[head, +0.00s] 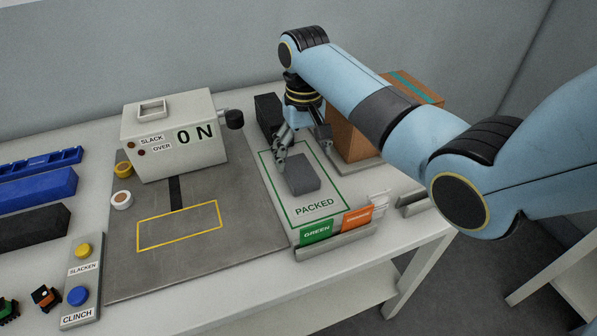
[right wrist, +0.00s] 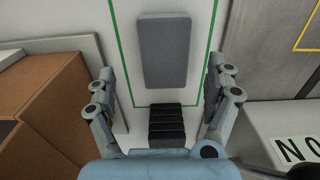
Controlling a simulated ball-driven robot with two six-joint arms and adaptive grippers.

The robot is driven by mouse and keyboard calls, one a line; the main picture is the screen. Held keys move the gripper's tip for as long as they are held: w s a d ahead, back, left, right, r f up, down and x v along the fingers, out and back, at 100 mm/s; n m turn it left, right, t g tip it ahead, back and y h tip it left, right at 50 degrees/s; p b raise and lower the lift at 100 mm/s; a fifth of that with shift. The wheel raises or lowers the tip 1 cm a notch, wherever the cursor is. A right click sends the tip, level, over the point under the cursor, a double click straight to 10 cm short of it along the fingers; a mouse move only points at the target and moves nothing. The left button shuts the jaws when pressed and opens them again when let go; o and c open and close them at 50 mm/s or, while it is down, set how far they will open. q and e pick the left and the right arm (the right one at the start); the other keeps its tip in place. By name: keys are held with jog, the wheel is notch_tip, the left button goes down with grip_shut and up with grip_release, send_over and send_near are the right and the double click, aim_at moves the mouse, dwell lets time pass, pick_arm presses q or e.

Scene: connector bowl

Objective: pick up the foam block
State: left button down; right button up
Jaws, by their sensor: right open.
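A plain dark grey block (head: 302,174), which I take to be the foam block, lies flat inside the green PACKED outline on the table. It also shows in the right wrist view (right wrist: 168,50), beyond the fingertips. My right gripper (head: 303,146) is open and empty, pointing down above the far part of the outline, just behind the block. In the right wrist view its two fingers (right wrist: 160,82) stand wide apart, with the block ahead of the gap and not between the pads. My left gripper is not in view.
A black block (head: 268,113) stands behind the outline. A brown box (head: 352,138) is close on the right, and the ON machine (head: 175,140) is on the left. Green and orange cards (head: 337,228) stand at the front edge. The outline around the grey block is clear.

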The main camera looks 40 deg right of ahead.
aim_at(301, 171)
jog(key=f, duration=0.4)
jog(key=shift+s+a+f, duration=0.15)
jog(key=shift+a+f, duration=0.15)
jog(key=shift+a, duration=0.05)
jog(key=shift+f, duration=0.4)
jog(key=shift+c, duration=0.3)
jog(key=c, duration=0.5)
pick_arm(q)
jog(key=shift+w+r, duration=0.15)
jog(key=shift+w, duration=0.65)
pick_arm(e)
jog(key=c, duration=0.5)
